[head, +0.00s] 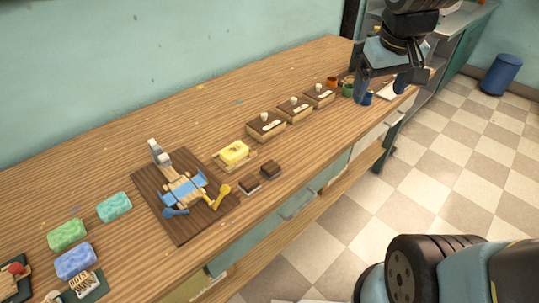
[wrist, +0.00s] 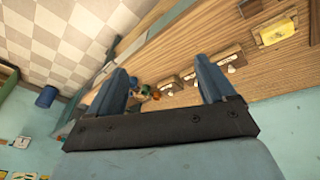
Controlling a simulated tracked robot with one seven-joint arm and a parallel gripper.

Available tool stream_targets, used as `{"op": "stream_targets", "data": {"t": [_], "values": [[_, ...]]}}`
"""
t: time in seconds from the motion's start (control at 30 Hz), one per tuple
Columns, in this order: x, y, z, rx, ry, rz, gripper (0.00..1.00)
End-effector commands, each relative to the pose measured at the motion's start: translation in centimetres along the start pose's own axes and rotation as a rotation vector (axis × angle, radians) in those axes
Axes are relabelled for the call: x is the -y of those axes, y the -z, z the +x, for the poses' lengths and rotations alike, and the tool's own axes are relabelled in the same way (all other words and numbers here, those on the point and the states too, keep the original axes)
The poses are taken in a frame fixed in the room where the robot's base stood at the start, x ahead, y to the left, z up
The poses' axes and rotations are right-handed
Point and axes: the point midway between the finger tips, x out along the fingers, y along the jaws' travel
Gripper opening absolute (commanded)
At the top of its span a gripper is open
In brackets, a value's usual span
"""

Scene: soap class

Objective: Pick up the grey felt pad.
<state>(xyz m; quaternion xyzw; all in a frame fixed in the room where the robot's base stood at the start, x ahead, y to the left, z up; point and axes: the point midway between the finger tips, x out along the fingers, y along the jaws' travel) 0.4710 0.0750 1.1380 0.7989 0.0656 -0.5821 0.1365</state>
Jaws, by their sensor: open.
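I cannot clearly make out a grey felt pad in either view. A pale flat piece (head: 388,92) lies on the far right end of the bench, partly hidden by my gripper; I cannot tell whether it is the pad. My gripper (head: 383,85) is above that end of the bench, fingers apart and pointing down. In the wrist view my gripper (wrist: 162,72) also shows its two blue fingers apart, with nothing between them.
Small coloured cups (head: 347,90) stand close left of my gripper. Several stamp-topped wooden boxes (head: 267,125), a yellow soap block (head: 234,152), a dark board (head: 160,185) with a blue-strapped device, and soap bars (head: 67,234) line the bench (head: 200,100). Its front edge drops to a tiled floor.

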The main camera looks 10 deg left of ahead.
Motion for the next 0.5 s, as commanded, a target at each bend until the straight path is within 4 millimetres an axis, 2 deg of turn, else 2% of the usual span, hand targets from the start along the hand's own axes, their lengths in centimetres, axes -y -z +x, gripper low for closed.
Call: {"op": "stream_targets", "data": {"t": [0.2,0.5], "values": [[5.3,3.3,4.0,0.082,0.028,-0.166,0.83],[13.9,5.6,9.4,0.174,0.109,-0.384,0.83]]}}
